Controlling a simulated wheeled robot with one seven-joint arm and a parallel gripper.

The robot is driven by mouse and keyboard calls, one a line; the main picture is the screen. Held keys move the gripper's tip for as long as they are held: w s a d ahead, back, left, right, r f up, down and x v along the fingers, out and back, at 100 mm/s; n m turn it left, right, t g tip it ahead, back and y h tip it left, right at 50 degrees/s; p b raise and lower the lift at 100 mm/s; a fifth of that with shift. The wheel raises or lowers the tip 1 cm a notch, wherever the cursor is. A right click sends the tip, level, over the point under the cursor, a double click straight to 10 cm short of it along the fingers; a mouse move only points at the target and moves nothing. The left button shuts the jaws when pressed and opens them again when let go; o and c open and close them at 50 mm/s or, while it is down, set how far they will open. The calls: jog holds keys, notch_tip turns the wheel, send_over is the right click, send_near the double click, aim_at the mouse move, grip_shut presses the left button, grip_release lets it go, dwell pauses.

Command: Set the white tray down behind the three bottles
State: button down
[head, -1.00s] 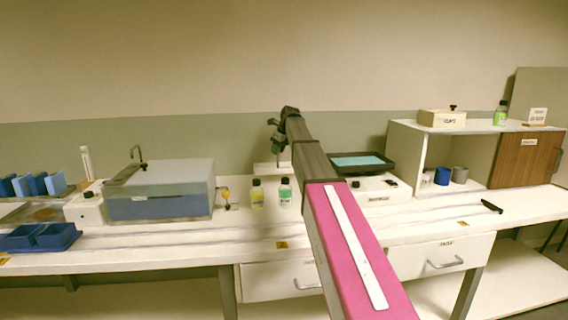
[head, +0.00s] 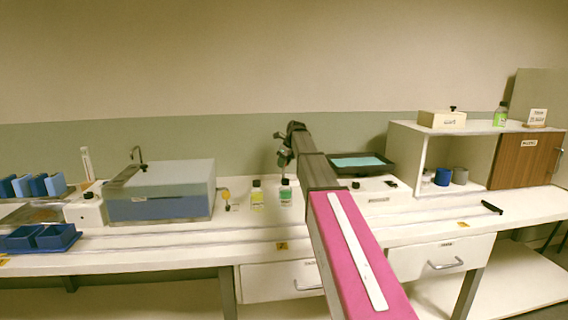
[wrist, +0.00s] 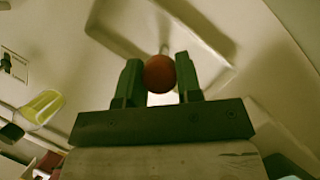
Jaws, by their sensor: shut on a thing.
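The tray cannot be made out in the head view. A yellow bottle (wrist: 40,107) lies left in the wrist view.
A dark tray with a blue-green surface (head: 358,162) sits on a white device at right. A shelf unit (head: 405,150) stands farther right.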

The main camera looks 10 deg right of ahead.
jog(key=c, duration=0.8)
grip_release()
jog(key=v, duration=1.2)
jog(key=shift+r, duration=0.15)
